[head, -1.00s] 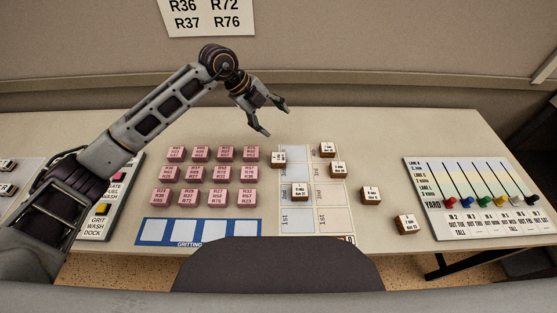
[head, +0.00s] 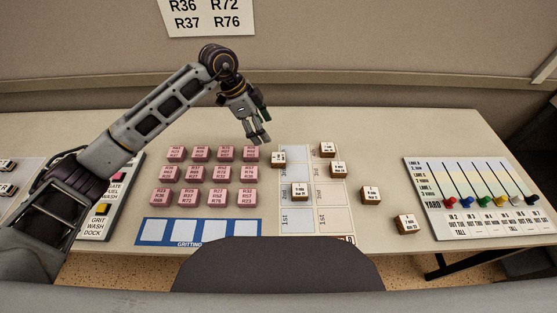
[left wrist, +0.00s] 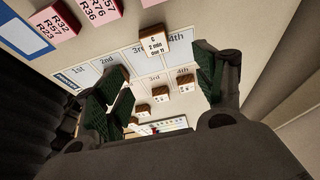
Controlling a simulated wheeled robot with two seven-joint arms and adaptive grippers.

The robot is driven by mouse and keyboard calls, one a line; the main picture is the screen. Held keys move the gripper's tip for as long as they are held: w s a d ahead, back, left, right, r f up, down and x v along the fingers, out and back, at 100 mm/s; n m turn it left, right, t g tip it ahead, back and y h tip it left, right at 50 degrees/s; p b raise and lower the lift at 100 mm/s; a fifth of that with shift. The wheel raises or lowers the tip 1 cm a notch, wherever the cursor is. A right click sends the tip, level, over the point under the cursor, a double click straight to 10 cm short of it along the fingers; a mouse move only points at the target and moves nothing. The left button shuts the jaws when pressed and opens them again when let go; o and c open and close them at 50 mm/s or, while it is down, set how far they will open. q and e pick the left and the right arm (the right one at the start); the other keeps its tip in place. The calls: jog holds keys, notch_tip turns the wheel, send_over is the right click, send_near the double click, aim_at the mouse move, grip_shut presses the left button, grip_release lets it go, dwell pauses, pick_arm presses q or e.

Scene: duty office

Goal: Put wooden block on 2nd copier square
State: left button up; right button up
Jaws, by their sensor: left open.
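Several small wooden blocks with white labelled tops lie around a two-column card (head: 296,214). One wooden block (head: 278,157) is at the upper left edge of the blue column; in the left wrist view this block (left wrist: 153,42) sits by the 3rd and 4th squares. Another block (head: 299,192) lies on the card's lower middle, and one (head: 338,170) at its right edge. My left gripper (head: 260,139) is open and empty, above and left of the upper left block.
Pink labelled blocks (head: 210,173) stand in rows left of the card, above a blue gritting strip (head: 200,231). More wooden blocks (head: 370,195) lie to the right. A yard board with coloured knobs (head: 480,200) is at the right end. A dark chair back (head: 277,265) is in front.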

jog(key=shift+d, duration=0.4)
pick_arm(q)
jog(key=shift+f, duration=0.1)
pick_arm(e)
jog(key=shift+a, duration=0.2)
pick_arm(q)
send_over(279, 156)
jog(key=a, duration=0.3)
jog(key=f, duration=0.6)
jog(key=shift+w+d+f, duration=0.1)
jog(key=shift+d+f, duration=0.15)
jog(key=shift+f, duration=0.15)
jog(key=shift+d+f, duration=0.2)
jog(key=shift+f, duration=0.25)
pick_arm(e)
jog(key=shift+w+d, duration=0.1)
jog(key=shift+d, duration=0.05)
pick_arm(q)
jog(key=shift+f, duration=0.1)
pick_arm(e)
jog(key=shift+a, duration=0.2)
